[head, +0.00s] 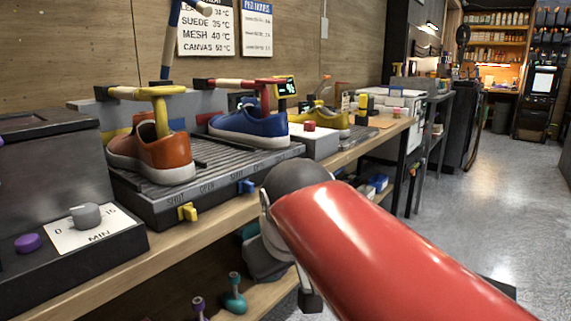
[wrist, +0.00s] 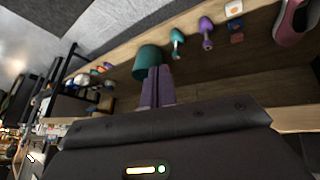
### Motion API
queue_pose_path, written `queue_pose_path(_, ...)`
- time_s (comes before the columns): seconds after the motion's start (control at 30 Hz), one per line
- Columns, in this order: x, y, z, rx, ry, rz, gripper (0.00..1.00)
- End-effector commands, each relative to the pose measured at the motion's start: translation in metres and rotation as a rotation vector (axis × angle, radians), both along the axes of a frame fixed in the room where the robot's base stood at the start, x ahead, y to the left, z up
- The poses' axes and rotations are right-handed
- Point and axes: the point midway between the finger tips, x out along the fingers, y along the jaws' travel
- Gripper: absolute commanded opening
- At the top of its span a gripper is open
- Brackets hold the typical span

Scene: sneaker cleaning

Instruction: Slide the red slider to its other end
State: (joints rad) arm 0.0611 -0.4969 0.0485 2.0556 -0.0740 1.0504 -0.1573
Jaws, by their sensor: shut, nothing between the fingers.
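I cannot make out a red slider in either view; my red arm covers part of the bench front in the head view. On the front of the grey ribbed tray (head: 232,172) I see a yellow slider (head: 187,212) and a blue slider (head: 246,186), with lettering reading SHUT and OPEN above them. A red-armed clamp (head: 265,97) is over the blue sneaker (head: 250,127). In the wrist view my gripper (wrist: 157,73) has its fingers together and empty, pointing towards the lower shelf.
An orange sneaker (head: 155,152) is on the tray. A dark box with a grey knob (head: 86,215) is at left, and a white box with a red button (head: 309,126) is right of the tray. A teal cup (wrist: 149,62) is beyond my fingertips. The floor at right is clear.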

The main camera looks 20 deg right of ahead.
Motion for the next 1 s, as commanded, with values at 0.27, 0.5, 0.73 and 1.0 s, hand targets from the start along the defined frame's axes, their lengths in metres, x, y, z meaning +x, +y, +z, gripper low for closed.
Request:
queue_pose_path(0.27,0.103,-0.024,0.119,-0.183,-0.021,0.114,0.0)
queue_pose_path(0.5,0.142,-0.04,0.161,-0.254,-0.029,0.156,0.0)
queue_pose_path(0.73,0.153,-0.046,0.153,-0.264,-0.027,0.162,0.0)
queue_pose_path(1.0,0.183,-0.058,0.108,-0.262,-0.026,0.162,0.0)
